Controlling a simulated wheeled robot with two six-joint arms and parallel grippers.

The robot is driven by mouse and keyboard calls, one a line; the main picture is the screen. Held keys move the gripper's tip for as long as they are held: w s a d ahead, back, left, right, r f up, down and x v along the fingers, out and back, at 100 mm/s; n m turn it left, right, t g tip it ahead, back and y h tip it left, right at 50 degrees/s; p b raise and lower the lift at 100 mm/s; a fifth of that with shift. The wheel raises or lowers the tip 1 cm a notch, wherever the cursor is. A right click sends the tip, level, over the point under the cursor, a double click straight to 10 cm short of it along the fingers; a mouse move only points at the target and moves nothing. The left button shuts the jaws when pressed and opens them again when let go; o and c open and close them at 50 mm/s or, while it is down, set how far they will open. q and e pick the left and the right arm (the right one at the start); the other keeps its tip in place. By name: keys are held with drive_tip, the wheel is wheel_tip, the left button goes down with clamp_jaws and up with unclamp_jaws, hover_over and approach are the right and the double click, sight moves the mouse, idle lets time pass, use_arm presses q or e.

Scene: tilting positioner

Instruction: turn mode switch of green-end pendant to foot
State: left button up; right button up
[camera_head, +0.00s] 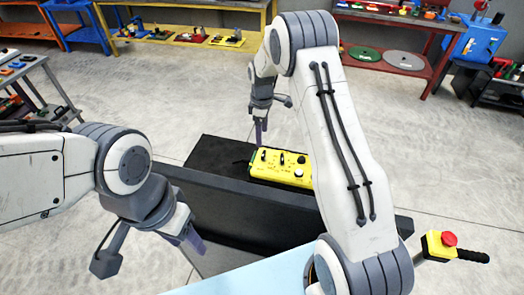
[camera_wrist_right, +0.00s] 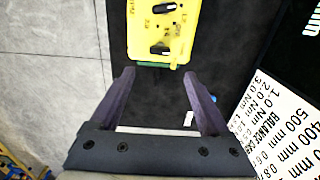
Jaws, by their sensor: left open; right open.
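The yellow pendant (camera_head: 280,175) lies on a black surface (camera_head: 210,153) in the middle of the head view. It carries dark knobs and a pale round button. In the right wrist view the pendant (camera_wrist_right: 146,30) shows a green end (camera_wrist_right: 150,66) nearest my fingers and two black rotary switches, one (camera_wrist_right: 160,49) close to that end. The small lettering is unreadable. My right gripper (camera_head: 258,132) is open and empty at the pendant's left end; in the wrist view its fingertips (camera_wrist_right: 158,74) lie either side of the green end. My left gripper (camera_head: 192,242) is open, apart from the pendant.
A dark upright panel (camera_head: 240,203) stands in front of the pendant. A yellow box with a red button (camera_head: 448,239) is at the right. A white printed sheet (camera_wrist_right: 280,125) lies right of my right gripper. Benches stand at the back; the floor between is clear.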

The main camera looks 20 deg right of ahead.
sight(264, 153)
drive_tip(key=f+p, duration=0.1)
drive_tip(key=f, duration=0.1)
drive_tip(key=f+p, duration=0.1)
drive_tip(key=f, duration=0.2)
drive_tip(key=f+p, duration=0.1)
drive_tip(key=f, duration=0.2)
drive_tip(key=shift+s+d, duration=0.15)
drive_tip(key=shift+d, duration=0.2)
drive_tip(key=shift+f+p, duration=0.3)
drive_tip(key=shift+f, duration=0.3)
clamp_jaws()
